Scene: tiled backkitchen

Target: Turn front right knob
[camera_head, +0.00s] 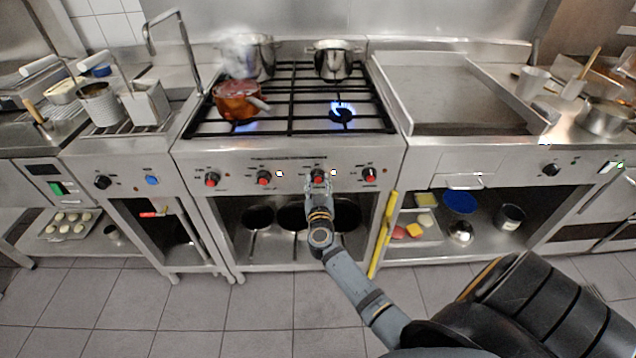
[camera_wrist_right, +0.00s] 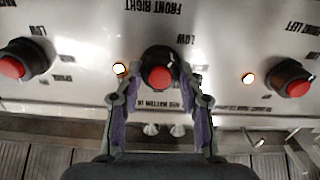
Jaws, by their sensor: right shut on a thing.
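The front right knob (camera_wrist_right: 158,76) is black with a red centre; its label reads "FRONT RIGHT", upside down in the wrist view. My right gripper (camera_wrist_right: 160,84) has a finger on each side of this knob and is shut on it. In the head view the right gripper (camera_head: 319,186) reaches up to the stove's front panel and partly hides the knob (camera_head: 318,174). A blue flame burns on the front right burner (camera_head: 342,114). My left gripper is not in view.
Similar red-centred knobs flank it, one on the left (camera_head: 264,177) and one on the right (camera_head: 369,174). A copper pot (camera_head: 236,104) sits over a blue flame at front left. Steel pots (camera_head: 333,62) stand at the back. A yellow handle (camera_head: 384,235) stands right of the lower shelf.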

